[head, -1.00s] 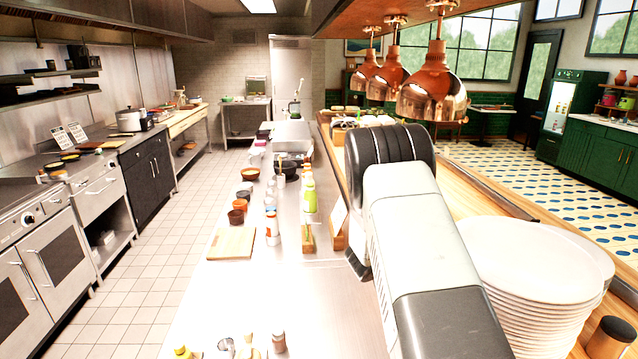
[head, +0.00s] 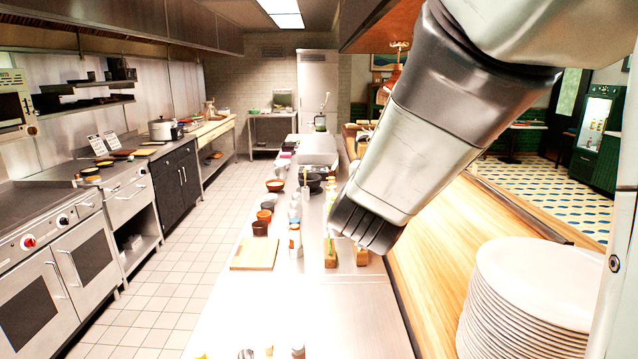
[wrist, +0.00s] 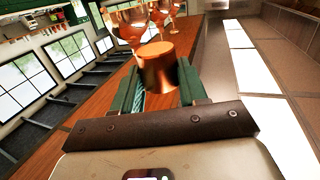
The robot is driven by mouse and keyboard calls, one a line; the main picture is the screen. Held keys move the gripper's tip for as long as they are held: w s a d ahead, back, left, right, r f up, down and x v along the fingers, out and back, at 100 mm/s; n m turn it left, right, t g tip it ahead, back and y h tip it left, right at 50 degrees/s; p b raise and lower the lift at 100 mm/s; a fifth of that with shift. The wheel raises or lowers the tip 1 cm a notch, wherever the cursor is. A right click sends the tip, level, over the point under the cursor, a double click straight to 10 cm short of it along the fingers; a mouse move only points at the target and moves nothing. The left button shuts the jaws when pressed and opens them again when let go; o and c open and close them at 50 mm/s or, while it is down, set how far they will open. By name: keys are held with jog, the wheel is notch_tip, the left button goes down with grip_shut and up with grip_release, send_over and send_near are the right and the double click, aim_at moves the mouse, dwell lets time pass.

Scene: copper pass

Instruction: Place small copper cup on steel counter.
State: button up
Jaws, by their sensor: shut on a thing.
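The small copper cup (wrist: 158,70) is between the two green fingers of my gripper (wrist: 158,86) in the wrist view. The gripper is shut on it, and a smooth flat-looking end of the cup shows. The cup is held in the air, with no surface seen touching it. The steel counter (head: 345,305) runs down the middle of the head view, with its near part bright and largely bare. My arm crosses the upper right of the head view; the cup and gripper are not visible there.
A wooden board (head: 255,254), small dark cups and bottles (head: 295,240) stand along the counter. A wooden ledge (head: 440,270) runs to its right, with a plate stack (head: 525,300). Copper lamps (wrist: 130,20) hang beyond my gripper in the wrist view.

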jog(key=m+g+h, duration=1)
jog(key=h, duration=0.1)
send_over(451, 304)
notch_tip(451, 304, down, 28)
jog(key=shift+f, duration=0.1)
notch_tip(451, 304, down, 10)
jog(key=shift+r, duration=0.2)
